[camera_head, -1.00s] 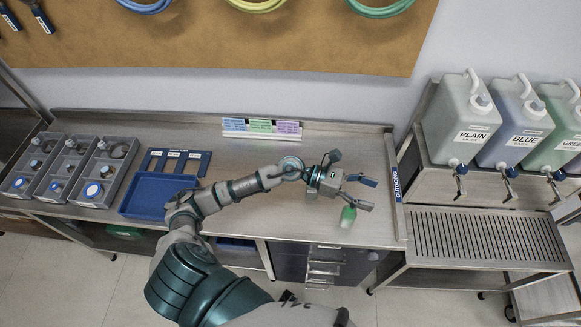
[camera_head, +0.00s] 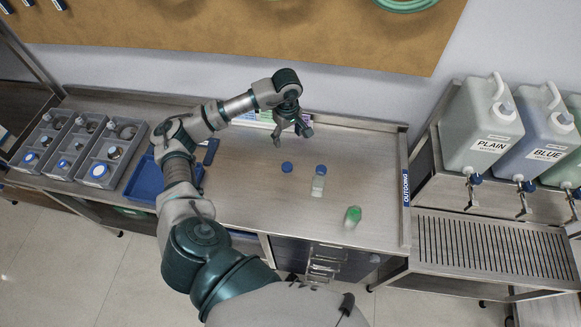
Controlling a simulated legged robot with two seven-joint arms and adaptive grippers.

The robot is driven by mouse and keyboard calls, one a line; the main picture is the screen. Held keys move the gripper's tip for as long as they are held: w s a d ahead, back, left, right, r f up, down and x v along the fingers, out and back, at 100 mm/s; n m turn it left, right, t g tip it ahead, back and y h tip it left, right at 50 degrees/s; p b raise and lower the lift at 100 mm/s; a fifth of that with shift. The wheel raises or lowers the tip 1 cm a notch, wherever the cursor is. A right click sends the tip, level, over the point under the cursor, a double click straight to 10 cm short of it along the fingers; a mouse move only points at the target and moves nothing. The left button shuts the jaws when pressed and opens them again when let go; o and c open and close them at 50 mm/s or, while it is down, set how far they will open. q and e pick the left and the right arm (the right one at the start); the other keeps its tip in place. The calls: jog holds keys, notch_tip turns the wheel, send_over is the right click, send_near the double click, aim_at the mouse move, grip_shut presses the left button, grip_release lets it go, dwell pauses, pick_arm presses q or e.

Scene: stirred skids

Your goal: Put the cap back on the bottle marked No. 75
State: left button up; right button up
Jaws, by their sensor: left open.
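A loose blue cap (camera_head: 287,168) lies on the steel bench. Just right of it stands a small pale bottle (camera_head: 319,184) with blue at its top. Further right and nearer the front edge is a small bottle with a green top (camera_head: 353,216), seen at a slant. The markings on the bottles are too small to read, so I cannot tell which is No. 75. My left gripper (camera_head: 292,137) is open and empty, pointing down behind the blue cap and apart from it. My right gripper is out of view.
Grey compartment trays (camera_head: 100,182) with blue-capped items and a blue tray (camera_head: 146,183) stand at the left, partly behind my left arm. Labelled water containers (camera_head: 481,130) stand at the right beyond the "OUTGOING" strip (camera_head: 405,185).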

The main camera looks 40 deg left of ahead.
pick_arm(q)
jog(key=p, duration=0.1)
send_near(287, 166)
jog(key=shift+s+a+f, duration=0.1)
jog(key=shift+a+f, duration=0.1)
jog(key=shift+a, duration=0.8)
jog(key=shift+d+f, duration=0.2)
jog(key=shift+f, duration=0.4)
jog(key=shift+d+f, duration=0.2)
jog(key=shift+f, duration=0.45)
jog(key=shift+d+f+p, duration=0.3)
jog(key=shift+f, duration=0.05)
notch_tip(287, 166, down, 5)
jog(key=shift+p, duration=0.7)
jog(key=shift+f, duration=0.2)
jog(key=shift+d, duration=0.25)
jog(key=c, duration=0.8)
jog(key=shift+a, duration=0.15)
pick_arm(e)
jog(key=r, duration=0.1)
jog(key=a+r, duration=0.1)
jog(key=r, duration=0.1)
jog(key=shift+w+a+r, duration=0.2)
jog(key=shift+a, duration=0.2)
